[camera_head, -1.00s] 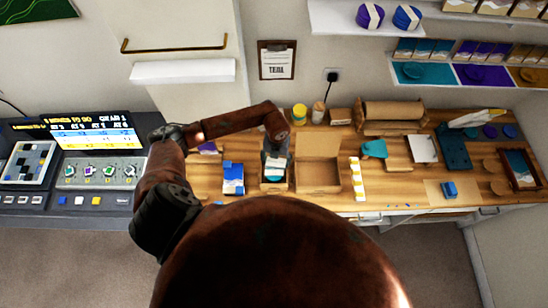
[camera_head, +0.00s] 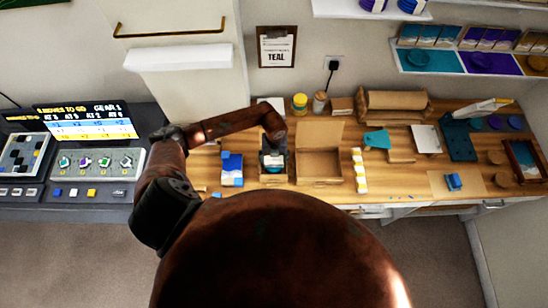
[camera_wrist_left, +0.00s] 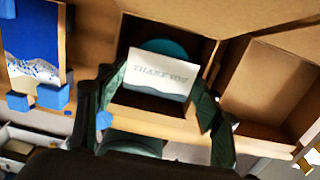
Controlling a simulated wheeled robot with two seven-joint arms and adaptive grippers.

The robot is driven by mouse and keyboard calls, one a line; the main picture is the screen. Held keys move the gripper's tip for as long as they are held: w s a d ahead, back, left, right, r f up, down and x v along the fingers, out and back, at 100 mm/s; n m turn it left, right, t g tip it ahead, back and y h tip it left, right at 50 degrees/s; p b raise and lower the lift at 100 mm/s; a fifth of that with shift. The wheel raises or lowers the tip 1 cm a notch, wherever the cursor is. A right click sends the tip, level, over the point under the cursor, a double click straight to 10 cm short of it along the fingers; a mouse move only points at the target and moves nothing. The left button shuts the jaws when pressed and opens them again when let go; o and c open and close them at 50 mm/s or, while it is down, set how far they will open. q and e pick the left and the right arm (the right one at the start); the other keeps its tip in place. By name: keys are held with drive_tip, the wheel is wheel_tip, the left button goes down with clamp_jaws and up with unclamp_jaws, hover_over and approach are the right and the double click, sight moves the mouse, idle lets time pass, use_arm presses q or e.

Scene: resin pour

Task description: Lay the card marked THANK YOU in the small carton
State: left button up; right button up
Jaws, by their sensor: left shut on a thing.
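The white card marked THANK YOU (camera_wrist_left: 160,75) shows in the left wrist view between the fingers of my left gripper (camera_wrist_left: 155,100). The gripper is shut on the card. The card is over the small carton (camera_wrist_left: 203,43), whose open inside holds a teal round thing (camera_wrist_left: 165,47), partly hidden by the card. In the head view my left gripper (camera_head: 273,153) points down at the small carton (camera_head: 263,179), with the card's white edge (camera_head: 273,161) showing at its tips. I cannot tell whether the card touches the carton or its contents. My right gripper is not in view.
A larger open carton (camera_head: 319,182) stands just right of the small one. A yellow-and-white strip (camera_head: 359,170) lies further right. Beyond it are a teal card (camera_head: 377,139) and a white board (camera_head: 425,139).

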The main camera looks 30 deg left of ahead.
use_arm(q)
drive_tip(key=shift+f, duration=0.6)
drive_tip(key=o, duration=0.7)
drive_tip(key=shift+o, duration=0.2)
drive_tip(key=shift+r, duration=0.15)
wheel_tip(320, 180, up, 6)
drive_tip(key=p, duration=0.4)
drive_tip(key=shift+r, duration=0.1)
drive_tip(key=shift+r+p, duration=0.75)
drive_tip(key=shift+r, duration=0.1)
